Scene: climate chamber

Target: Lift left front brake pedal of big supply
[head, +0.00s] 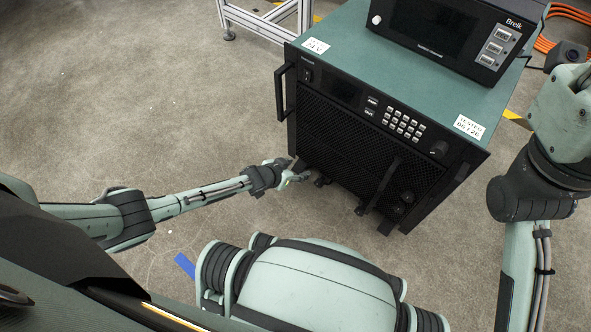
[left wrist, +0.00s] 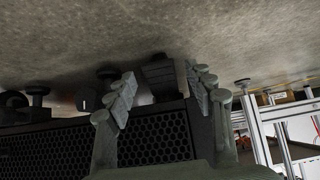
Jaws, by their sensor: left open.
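The big supply (head: 340,140) is a tall black-fronted cabinet with a green top, standing on the floor on small dark feet or casters. My left gripper (head: 297,174) is low beside its left front bottom corner, by a dark foot (head: 322,181). In the left wrist view, where the floor is at the top, the gripper (left wrist: 159,84) has its two fingers apart. A dark blocky part (left wrist: 158,72), perhaps the left front brake pedal, shows between and beyond the fingertips. I cannot tell whether they touch it. My right gripper is out of view.
A metal frame (head: 262,20) stands behind left, orange cables (head: 570,12) at far right. The floor left of the supply is clear.

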